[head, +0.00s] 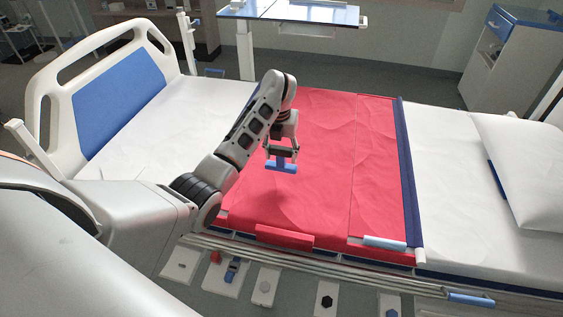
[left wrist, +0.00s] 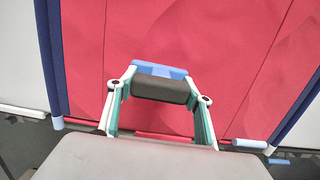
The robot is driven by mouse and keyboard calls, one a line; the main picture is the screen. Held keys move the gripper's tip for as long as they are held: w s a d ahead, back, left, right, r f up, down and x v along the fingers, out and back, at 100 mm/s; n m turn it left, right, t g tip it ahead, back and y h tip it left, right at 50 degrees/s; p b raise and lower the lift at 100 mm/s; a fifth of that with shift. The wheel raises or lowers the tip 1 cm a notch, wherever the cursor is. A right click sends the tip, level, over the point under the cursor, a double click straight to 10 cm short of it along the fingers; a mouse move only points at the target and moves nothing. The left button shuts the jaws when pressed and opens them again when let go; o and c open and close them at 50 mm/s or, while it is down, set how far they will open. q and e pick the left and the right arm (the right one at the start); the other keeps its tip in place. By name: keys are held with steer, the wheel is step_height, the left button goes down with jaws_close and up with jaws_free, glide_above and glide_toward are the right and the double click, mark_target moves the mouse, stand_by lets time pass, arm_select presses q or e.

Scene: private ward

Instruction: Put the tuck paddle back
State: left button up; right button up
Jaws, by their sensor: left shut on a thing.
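My left gripper (head: 281,155) is over the red sheet (head: 325,130) in the middle of the bed, pointing down. It is shut on a small blue piece, which I take to be the tuck paddle (head: 281,166). In the left wrist view the blue paddle (left wrist: 160,70) shows just beyond the dark fingertip pads. Most of it is hidden behind them. I cannot tell whether the paddle touches the sheet. My right gripper is not in view.
Several pale plates with coloured knobs, one of them a black knob (head: 326,301), lie below the bed's near side. A pale blue handle (head: 385,242) is at the sheet's near right edge. A pillow (head: 525,165) lies right. An overbed table (head: 290,12) stands behind.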

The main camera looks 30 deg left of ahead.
mark_target(281, 161)
arm_select(q)
step_height(281, 161, down, 3)
steer(key=shift+s+f+b, duration=0.1)
steer(key=shift+f+b, duration=0.05)
steer(key=shift+b, duration=0.2)
steer(key=shift+f, duration=0.2)
steer(key=shift+r, duration=0.2)
steer(key=shift+f, duration=0.2)
steer(key=o, duration=1.7)
steer(key=shift+o, duration=0.7)
